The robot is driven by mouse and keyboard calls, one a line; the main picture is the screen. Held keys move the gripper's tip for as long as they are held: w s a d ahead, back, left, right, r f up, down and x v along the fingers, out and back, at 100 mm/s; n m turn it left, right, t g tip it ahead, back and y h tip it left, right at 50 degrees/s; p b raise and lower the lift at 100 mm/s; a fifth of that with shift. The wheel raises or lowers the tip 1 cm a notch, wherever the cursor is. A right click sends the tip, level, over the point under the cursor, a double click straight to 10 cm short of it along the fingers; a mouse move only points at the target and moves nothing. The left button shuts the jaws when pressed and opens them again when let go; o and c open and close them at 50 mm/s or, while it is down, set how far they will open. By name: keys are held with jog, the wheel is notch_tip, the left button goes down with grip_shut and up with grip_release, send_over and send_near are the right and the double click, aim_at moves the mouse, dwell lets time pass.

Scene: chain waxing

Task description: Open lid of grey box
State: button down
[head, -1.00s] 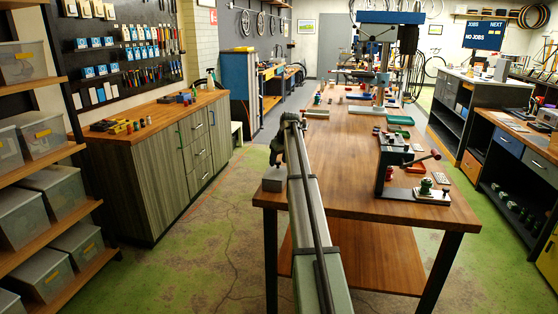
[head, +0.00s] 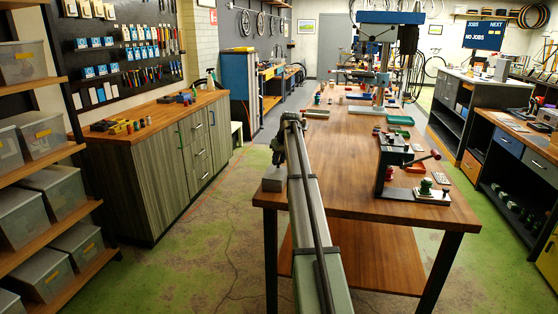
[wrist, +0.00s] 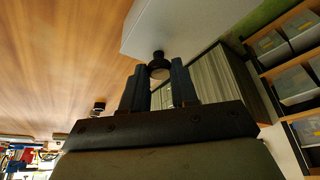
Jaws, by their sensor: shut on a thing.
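The grey box (head: 273,182) sits at the left front edge of the wooden table. It also fills the top of the wrist view as a pale grey block (wrist: 190,25). A small dark knob (wrist: 158,66) stands out from the grey surface. My gripper (head: 277,160) is just above the box, and its two dark fingers (wrist: 158,82) are shut on the knob, one on each side. My arm hides part of the table beside the box. I cannot make out a gap between lid and box.
The wooden table (head: 345,165) has a clear middle. A black stand (head: 393,160) with a red-ended handle and a white plate with small parts are on its right. A small black item (wrist: 99,106) stands on the table in the wrist view. Shelves of bins are at far left.

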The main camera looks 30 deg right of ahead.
jog(key=w+d, duration=0.6)
jog(key=shift+w+d, duration=0.25)
jog(key=shift+w, duration=0.05)
jog(key=c, duration=0.8)
grip_release()
jog(key=shift+c, duration=0.2)
jog(key=shift+r, duration=0.1)
jog(key=v, duration=1.3)
jog(key=shift+s+r, duration=0.25)
